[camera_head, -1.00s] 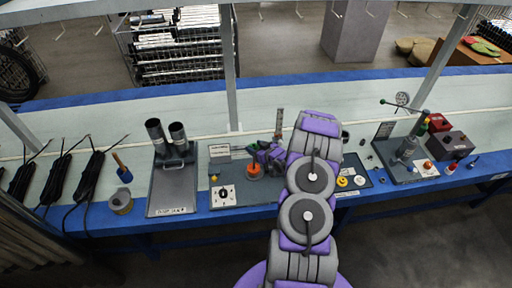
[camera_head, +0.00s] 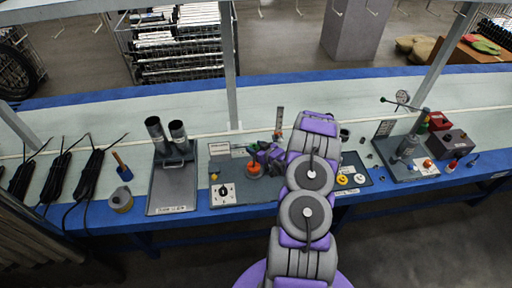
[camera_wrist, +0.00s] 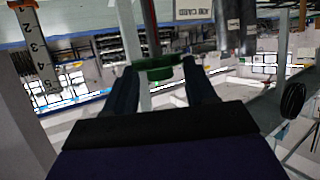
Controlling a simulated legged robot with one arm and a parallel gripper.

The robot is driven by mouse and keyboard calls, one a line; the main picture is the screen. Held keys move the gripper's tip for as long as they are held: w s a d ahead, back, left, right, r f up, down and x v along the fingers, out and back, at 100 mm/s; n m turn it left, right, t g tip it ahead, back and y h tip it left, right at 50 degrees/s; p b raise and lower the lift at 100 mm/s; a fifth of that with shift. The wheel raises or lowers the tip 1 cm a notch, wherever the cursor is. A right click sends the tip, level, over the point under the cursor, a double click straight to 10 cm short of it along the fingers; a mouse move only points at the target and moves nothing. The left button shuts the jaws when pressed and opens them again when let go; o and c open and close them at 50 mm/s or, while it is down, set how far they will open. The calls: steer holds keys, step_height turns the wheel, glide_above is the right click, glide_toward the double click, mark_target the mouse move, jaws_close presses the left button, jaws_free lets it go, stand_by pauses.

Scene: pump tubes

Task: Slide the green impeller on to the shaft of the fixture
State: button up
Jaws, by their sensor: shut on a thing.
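My gripper (camera_wrist: 163,78) has its two dark fingers on either side of the green impeller (camera_wrist: 160,66), a ring-like part held between the fingertips. In the head view my gripper (camera_head: 257,152) is over the fixture board (camera_head: 262,187), close above an orange round part (camera_head: 254,169). The impeller is too small and covered there to make out well. In the wrist view a dark upright rod (camera_wrist: 151,25) stands just beyond the impeller. I cannot tell whether this is the fixture's shaft or whether the impeller touches it.
A switch box (camera_head: 223,194) sits on the board's front left. A grey tray with two dark cylinders (camera_head: 172,190) stands to the left. Another fixture (camera_head: 408,160) is at right.

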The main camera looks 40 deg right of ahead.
steer(key=shift+f, duration=0.5)
steer(key=o, duration=1.1)
steer(key=p+v, duration=0.2)
steer(key=v, duration=1.5)
steer(key=shift+s, duration=0.2)
